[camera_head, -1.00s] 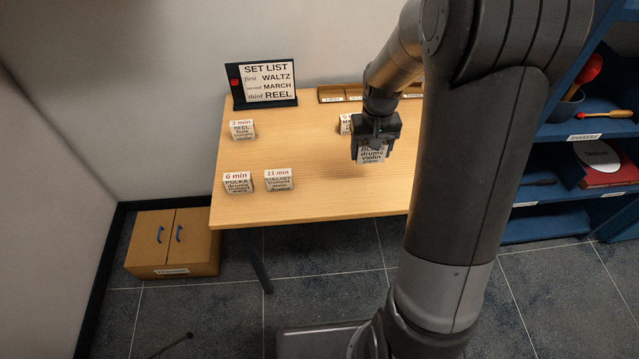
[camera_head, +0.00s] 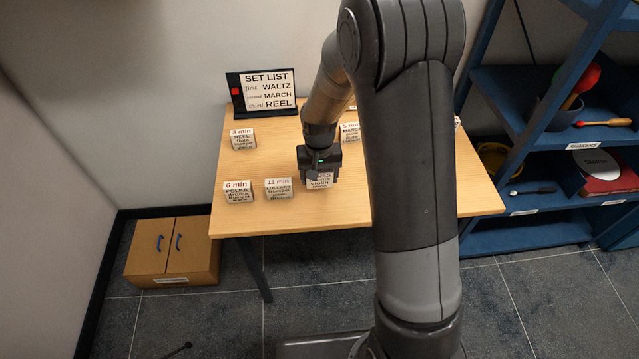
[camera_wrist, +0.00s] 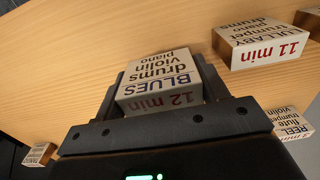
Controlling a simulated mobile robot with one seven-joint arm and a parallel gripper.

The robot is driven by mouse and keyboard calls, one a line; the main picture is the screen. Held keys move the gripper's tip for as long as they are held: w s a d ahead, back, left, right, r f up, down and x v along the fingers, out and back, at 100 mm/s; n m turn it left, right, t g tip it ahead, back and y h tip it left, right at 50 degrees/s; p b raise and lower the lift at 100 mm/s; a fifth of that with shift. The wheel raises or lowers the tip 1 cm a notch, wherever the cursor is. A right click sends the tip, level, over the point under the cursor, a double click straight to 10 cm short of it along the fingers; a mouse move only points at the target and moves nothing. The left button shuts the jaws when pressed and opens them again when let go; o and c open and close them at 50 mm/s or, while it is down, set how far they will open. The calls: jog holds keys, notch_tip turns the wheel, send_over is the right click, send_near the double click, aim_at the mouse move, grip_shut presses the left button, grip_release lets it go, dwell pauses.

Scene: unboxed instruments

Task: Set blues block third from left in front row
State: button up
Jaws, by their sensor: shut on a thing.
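The blues block (camera_wrist: 160,80), a pale block printed BLUES, drums, violin, piano and 12 min, sits between the fingers of my gripper (camera_wrist: 165,112) in the wrist view. In the head view my gripper (camera_head: 320,172) is shut on the blues block (camera_head: 320,181) near the table's front edge, right of the 11 min lullaby block (camera_head: 278,189). The 6 min polka block (camera_head: 238,191) stands left of the lullaby block. A small gap separates the blues block from the lullaby block. I cannot tell whether the blues block touches the table.
Behind stand the reel block (camera_head: 242,139) and the march block (camera_head: 350,132). A set list sign (camera_head: 263,92) stands at the table's back left. The table (camera_head: 440,190) is clear at front right. A blue shelf (camera_head: 520,215) stands to the right.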

aim_at(320, 185)
jog(key=shift+f, duration=1.75)
jog(key=shift+f, duration=0.1)
jog(key=o, duration=1)
